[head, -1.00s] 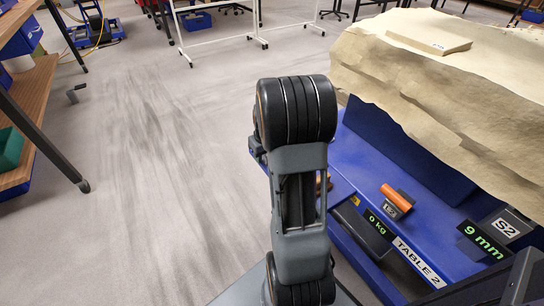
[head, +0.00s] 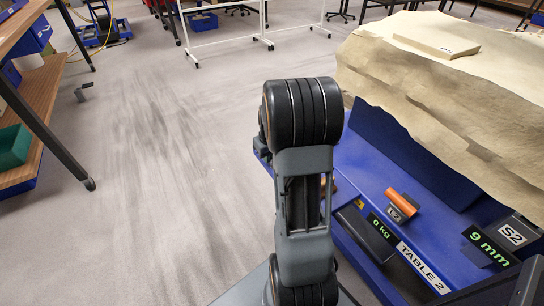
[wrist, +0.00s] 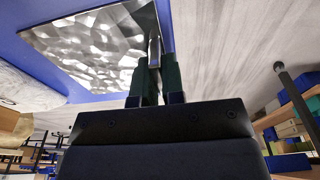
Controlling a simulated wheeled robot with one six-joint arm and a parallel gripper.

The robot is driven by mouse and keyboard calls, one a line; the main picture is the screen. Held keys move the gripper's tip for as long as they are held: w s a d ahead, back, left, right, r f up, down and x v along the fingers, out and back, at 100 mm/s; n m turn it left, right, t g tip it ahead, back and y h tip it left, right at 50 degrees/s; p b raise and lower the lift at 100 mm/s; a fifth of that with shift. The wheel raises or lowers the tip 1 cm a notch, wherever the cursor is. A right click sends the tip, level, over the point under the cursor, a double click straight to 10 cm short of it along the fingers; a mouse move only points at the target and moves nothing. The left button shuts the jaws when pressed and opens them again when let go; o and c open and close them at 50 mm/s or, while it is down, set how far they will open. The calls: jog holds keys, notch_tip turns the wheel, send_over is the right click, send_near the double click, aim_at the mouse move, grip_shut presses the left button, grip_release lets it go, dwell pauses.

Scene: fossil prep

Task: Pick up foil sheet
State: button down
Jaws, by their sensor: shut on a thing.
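The foil sheet (wrist: 95,45) is a crinkled, shiny silver sheet in the upper left of the wrist view. My gripper (wrist: 155,62) has its two dark fingers close together at the sheet's right edge, with a thin grey strip between them. It is shut on the foil sheet at that edge. The sheet shows against a blue surface (wrist: 30,14); I cannot tell whether it touches it. In the head view my arm hides the gripper, and the foil is not visible.
The blue bench (head: 440,215) on the right bears a large tan rock block (head: 440,100), an orange-handled tool (head: 401,202), a 0 kg display (head: 381,229) and a 9 mm display (head: 489,246). A wooden shelf unit (head: 38,112) stands at left.

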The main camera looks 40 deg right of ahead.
jog(key=shift+r, duration=0.65)
notch_tip(320, 180, up, 3)
jog(key=shift+f+p, duration=0.2)
jog(key=shift+p, duration=0.5)
jog(key=s+a+r+p, duration=0.4)
jog(key=s+a+r, duration=0.5)
jog(key=s, duration=0.1)
jog(key=shift+s, duration=0.35)
